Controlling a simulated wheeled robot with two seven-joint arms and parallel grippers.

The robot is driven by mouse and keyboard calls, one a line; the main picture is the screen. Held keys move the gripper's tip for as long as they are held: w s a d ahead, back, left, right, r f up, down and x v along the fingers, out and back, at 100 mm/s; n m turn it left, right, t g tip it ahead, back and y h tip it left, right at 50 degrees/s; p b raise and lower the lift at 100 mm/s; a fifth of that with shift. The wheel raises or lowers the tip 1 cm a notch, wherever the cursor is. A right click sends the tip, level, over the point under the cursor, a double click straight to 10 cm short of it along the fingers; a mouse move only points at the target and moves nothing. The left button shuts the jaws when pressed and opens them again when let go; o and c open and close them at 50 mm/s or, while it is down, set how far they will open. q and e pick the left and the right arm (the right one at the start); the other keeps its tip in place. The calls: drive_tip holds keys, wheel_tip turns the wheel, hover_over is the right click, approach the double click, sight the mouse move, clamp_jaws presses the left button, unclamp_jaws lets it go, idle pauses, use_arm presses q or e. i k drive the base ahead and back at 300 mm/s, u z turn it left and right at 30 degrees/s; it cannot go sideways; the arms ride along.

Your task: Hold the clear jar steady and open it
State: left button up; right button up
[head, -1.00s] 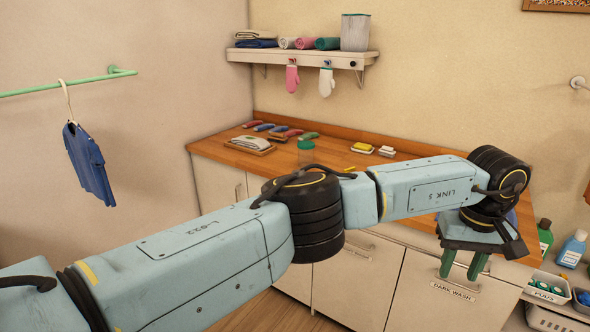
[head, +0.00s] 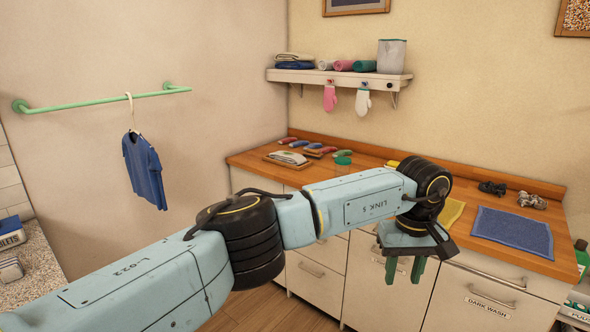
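The clear jar (head: 343,162) with a green lid stands upright on the wooden counter, towards its left part. My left arm crosses in front of the counter and its link passes just below the jar in the picture, so the jar's lower part is hard to see. My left gripper (head: 404,270) hangs to the right of the jar and lower in the picture, in front of the cabinet fronts. Its two green fingers point down, apart, with nothing between them. My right gripper is not in view.
A blue mat (head: 512,231) lies on the right of the counter, with dark small objects (head: 492,188) behind it. Folded cloths and colourful items (head: 321,150) lie left of the jar. A wall shelf (head: 340,77) hangs above. A blue shirt (head: 144,170) hangs at left.

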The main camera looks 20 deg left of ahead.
sight(340, 171)
drive_tip(key=u, duration=1.15)
drive_tip(key=i, duration=2.85)
drive_tip(key=z, duration=1.45)
drive_tip(key=i, duration=0.4)
drive_tip(key=z, duration=0.2)
